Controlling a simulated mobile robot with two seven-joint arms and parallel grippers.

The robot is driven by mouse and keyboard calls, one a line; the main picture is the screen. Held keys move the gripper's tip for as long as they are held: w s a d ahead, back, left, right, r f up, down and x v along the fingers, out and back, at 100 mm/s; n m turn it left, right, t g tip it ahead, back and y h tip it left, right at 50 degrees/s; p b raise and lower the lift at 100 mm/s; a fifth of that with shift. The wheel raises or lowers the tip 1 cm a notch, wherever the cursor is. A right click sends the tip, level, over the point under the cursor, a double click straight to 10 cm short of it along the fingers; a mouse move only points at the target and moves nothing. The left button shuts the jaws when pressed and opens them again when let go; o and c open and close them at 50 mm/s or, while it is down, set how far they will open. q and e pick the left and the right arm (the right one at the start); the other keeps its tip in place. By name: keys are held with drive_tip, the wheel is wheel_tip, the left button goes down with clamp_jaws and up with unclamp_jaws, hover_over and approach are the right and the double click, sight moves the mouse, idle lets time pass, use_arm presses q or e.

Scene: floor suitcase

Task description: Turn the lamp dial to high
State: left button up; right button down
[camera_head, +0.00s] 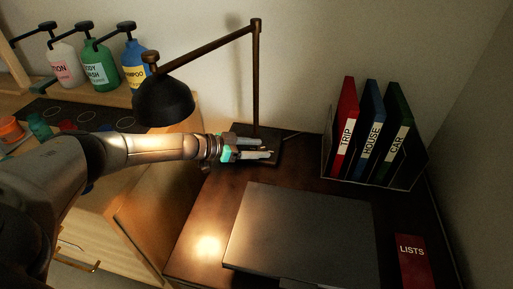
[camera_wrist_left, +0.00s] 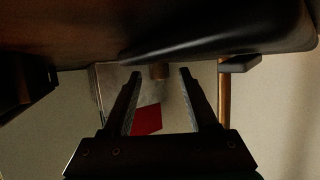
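The desk lamp has a black shade (camera_head: 163,100), a brass arm and an upright post (camera_head: 256,75) on a dark base (camera_head: 267,133) at the back of the desk. My left gripper (camera_head: 268,150) reaches in from the left, low over the lamp base and close in front of the post. In the left wrist view my left gripper (camera_wrist_left: 160,73) is open, its two fingers apart. A small brownish knob (camera_wrist_left: 159,72), apparently the dial, shows between the fingertips; contact cannot be told. The post (camera_wrist_left: 224,100) stands right of the fingers there. The dial's setting is not readable. My right gripper is not in view.
A closed dark laptop (camera_head: 305,232) lies on the desk (camera_head: 205,215), with a red LISTS book (camera_head: 412,255) at its right. Red, blue and green binders (camera_head: 371,130) stand at the back right. Pump bottles (camera_head: 103,68) stand on a shelf at left.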

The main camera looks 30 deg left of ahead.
use_arm(q)
drive_tip(key=shift+s+a+r, duration=0.2)
drive_tip(key=shift+s+a, duration=0.1)
drive_tip(key=shift+s, duration=0.05)
drive_tip(key=p+v, duration=0.3)
drive_tip(key=v, duration=0.7)
drive_tip(key=shift+s, duration=0.1)
drive_tip(key=shift+s+a+r, duration=0.15)
drive_tip(key=shift+s+a, duration=0.1)
drive_tip(key=shift+s, duration=0.05)
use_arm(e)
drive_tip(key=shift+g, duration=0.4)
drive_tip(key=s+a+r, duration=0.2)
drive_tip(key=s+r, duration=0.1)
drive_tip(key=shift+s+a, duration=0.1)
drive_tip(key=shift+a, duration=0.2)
use_arm(q)
drive_tip(key=shift+r, duration=0.1)
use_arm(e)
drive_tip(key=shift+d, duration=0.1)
